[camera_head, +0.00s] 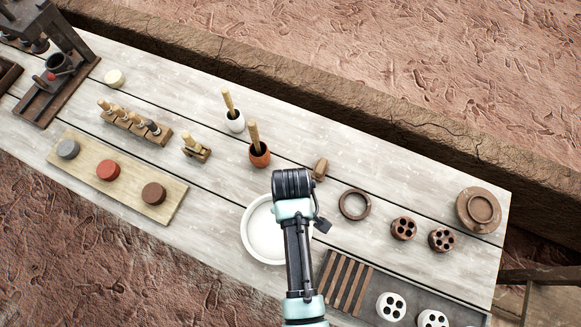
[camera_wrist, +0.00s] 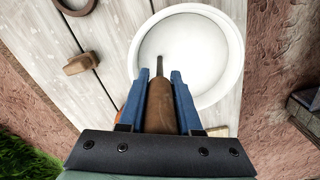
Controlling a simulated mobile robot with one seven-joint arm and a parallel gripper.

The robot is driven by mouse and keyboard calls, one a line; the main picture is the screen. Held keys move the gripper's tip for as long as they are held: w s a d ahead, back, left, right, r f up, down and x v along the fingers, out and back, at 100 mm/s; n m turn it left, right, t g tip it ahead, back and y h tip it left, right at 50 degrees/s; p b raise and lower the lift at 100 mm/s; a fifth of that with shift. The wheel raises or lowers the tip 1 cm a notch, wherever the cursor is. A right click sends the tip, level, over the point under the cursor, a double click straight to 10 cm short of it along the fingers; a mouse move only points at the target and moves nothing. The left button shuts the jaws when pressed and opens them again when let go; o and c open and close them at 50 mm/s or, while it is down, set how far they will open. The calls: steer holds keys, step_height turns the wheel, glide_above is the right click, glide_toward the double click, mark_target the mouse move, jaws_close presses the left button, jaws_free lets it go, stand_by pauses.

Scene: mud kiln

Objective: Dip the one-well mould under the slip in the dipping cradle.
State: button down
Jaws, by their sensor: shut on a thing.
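The white round basin (camera_head: 258,235) holds pale slip and stands near the middle of the table, partly behind my arm. In the wrist view the basin (camera_wrist: 235,48) lies ahead of my fingers, its slip smooth and white. My gripper (camera_wrist: 161,82) is shut on a brown tapered handle (camera_wrist: 160,108). A thin dark rod (camera_wrist: 160,66) runs from the handle toward the slip; whether its end is under the surface I cannot tell. No cradle end or one-well mould shows clearly at the rod. The head view hides my fingertips behind my wrist.
A small brown block (camera_head: 320,168) and a brown ring (camera_head: 354,204) lie right of my wrist. Beyond are brown moulds with several wells (camera_head: 404,228) and a round brown stand (camera_head: 481,211). A slatted rack (camera_head: 346,282) and white pieces (camera_head: 391,306) lie front right. Handled pots (camera_head: 259,155) stand behind.

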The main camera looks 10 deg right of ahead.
steer(key=shift+r, duration=0.1)
stand_by(0.3)
steer(key=shift+r+p, duration=2.45)
steer(key=shift+p, duration=0.15)
steer(key=shift+r, duration=2.3)
